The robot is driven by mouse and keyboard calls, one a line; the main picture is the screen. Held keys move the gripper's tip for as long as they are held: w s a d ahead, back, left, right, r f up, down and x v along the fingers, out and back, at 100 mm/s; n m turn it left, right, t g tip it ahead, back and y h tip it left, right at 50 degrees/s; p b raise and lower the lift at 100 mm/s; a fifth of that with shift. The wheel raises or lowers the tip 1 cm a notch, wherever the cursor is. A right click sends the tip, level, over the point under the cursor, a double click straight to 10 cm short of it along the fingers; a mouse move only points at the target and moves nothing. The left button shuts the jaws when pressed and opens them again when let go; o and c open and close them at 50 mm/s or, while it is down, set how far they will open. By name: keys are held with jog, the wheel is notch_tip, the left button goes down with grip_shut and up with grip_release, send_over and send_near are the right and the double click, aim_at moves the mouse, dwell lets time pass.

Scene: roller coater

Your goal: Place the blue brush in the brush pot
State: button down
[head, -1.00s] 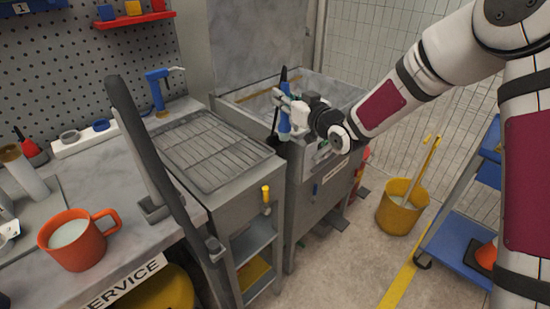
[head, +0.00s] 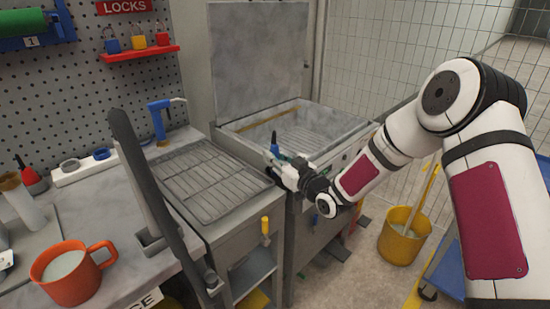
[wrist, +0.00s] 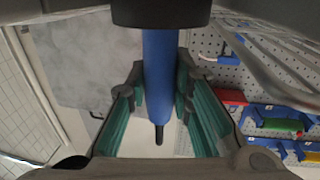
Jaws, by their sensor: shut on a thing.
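The blue brush shows in the head view as a short blue handle (head: 274,149) with a dark tip, standing up from my gripper (head: 280,168). Its lower part is hidden there behind the gripper. In the wrist view, the blue handle (wrist: 158,65) runs between the green-padded fingers of my gripper (wrist: 160,90), which is shut on it. A dark block covers its upper end in that view. The gripper is near the right front edge of the rack-topped counter. I cannot tell which vessel is the brush pot.
An orange mug (head: 68,283) with pale contents stands on the left bench. A wire rack (head: 205,180) tops the middle counter. An open basin (head: 245,128) lies behind the gripper. A yellow bucket (head: 399,245) stands on the floor. A dark upright bar (head: 150,190) crosses the bench front.

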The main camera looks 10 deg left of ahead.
jog(key=shift+f, duration=0.15)
jog(key=c, duration=1.4)
grip_release()
jog(key=shift+r, duration=0.2)
jog(key=v, duration=1.2)
jog(key=shift+d, duration=0.1)
